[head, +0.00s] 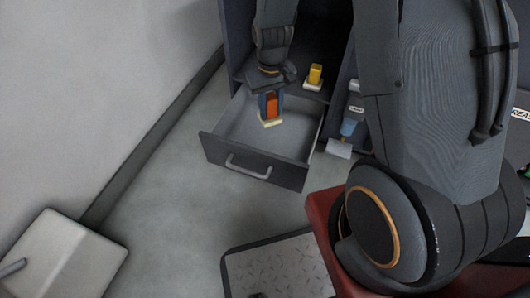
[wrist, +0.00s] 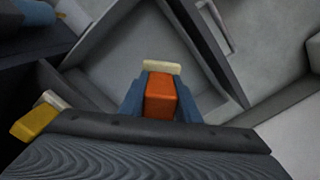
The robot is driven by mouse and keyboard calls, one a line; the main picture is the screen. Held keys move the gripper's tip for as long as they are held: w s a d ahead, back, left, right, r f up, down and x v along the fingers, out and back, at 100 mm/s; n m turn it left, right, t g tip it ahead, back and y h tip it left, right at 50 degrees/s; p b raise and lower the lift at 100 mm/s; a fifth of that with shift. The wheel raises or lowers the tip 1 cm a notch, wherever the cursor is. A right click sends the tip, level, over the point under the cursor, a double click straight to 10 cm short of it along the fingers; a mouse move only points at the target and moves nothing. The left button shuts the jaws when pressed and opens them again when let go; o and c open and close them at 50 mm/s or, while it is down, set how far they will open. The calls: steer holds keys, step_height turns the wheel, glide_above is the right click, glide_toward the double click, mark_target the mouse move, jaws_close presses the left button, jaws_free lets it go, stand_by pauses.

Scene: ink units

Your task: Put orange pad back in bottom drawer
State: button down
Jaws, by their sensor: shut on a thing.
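The orange pad (head: 271,106) is an orange block with a pale cream base. My gripper (head: 270,112) is shut on it, with blue fingers on both sides. In the wrist view the orange pad (wrist: 160,95) sits between the fingers, cream end outward. The bottom drawer (head: 252,165) is pulled open, with a grey handle on its dark front. The pad is over the drawer's opening, above or near its floor; I cannot tell whether it touches. The drawer interior (wrist: 200,75) looks otherwise empty where it shows.
A yellow pad (head: 315,74) on a pale base stands on the shelf above the drawer. A labelled blue-and-white item (head: 351,118) is in the bay to the right. A pale square-topped object (head: 62,258) stands lower left. Floor before the drawer is clear.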

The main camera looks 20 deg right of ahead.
steer(key=b, duration=0.4)
glide_toward(267, 149)
step_height(267, 149, down, 5)
steer(key=b, duration=0.6)
steer(key=shift+r, duration=0.15)
steer(key=c, duration=1.3)
jaws_free()
steer(key=shift+c, duration=0.2)
steer(key=shift+r, duration=0.1)
step_height(267, 149, up, 12)
steer(key=p, duration=0.7)
steer(key=shift+a, duration=0.15)
